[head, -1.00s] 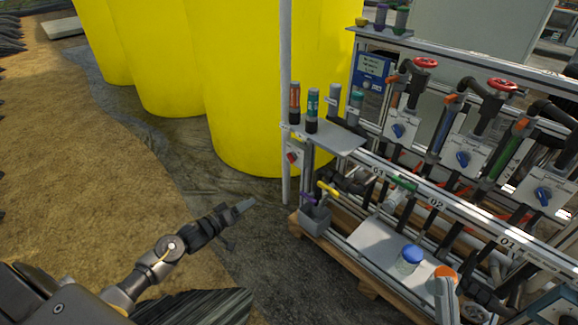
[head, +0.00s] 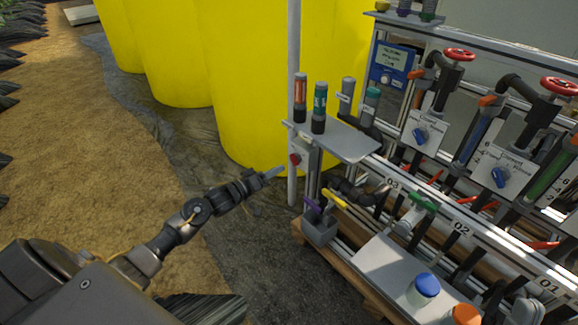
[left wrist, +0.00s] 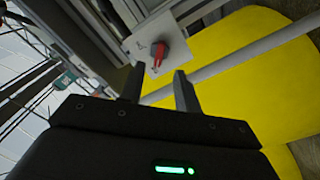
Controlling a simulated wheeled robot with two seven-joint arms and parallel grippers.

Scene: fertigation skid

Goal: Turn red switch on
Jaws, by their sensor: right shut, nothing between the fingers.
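The red switch (head: 295,159) is a small red knob on a pale plate (head: 301,150) at the left end of the skid frame, below the shelf. In the left wrist view the red knob (left wrist: 158,54) stands on its white plate (left wrist: 140,42), just ahead of the fingertips. My left gripper (head: 277,172) is left of and slightly below the switch in the head view. In the left wrist view my left gripper (left wrist: 159,70) has its two fingers apart with nothing between them. A gap shows between fingertips and knob. My right gripper is not clearly visible.
A grey vertical pole (head: 293,95) stands right beside the switch. Yellow tanks (head: 245,80) are behind. A shelf (head: 345,141) with several bottles juts out above. Open ground lies left.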

